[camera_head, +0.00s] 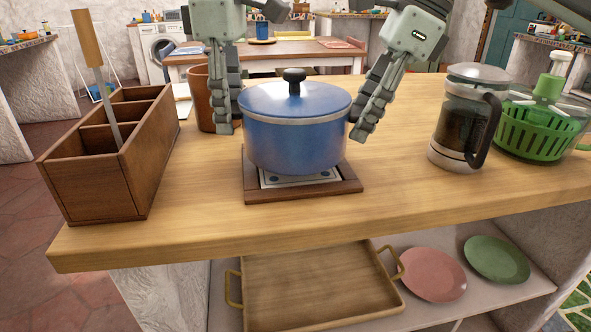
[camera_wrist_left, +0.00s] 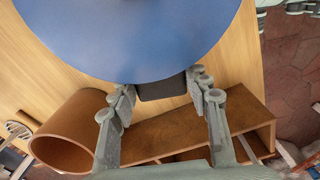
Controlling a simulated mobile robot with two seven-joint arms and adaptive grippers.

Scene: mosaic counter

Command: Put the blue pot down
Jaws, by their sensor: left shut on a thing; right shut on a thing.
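The blue pot (camera_head: 295,140) with its lid and dark knob is upright over the wooden trivet (camera_head: 250,193) with a tiled middle. Whether its base touches the trivet or hangs just above it, I cannot tell. My left gripper (camera_head: 226,125) is at the pot's left side. In the left wrist view its fingers (camera_wrist_left: 165,90) are closed around a dark side handle (camera_wrist_left: 163,88) of the pot (camera_wrist_left: 130,35). My right gripper (camera_head: 360,130) is shut at the pot's right side, where its fingers hide the other handle.
A wooden compartment box (camera_head: 95,185) with a utensil and a brown cylinder (camera_head: 203,95) stand left. A coffee press (camera_head: 465,120) and a green basket (camera_head: 540,130) stand right. A tray (camera_head: 300,295) and plates (camera_head: 432,275) are on the shelf below. The counter front is clear.

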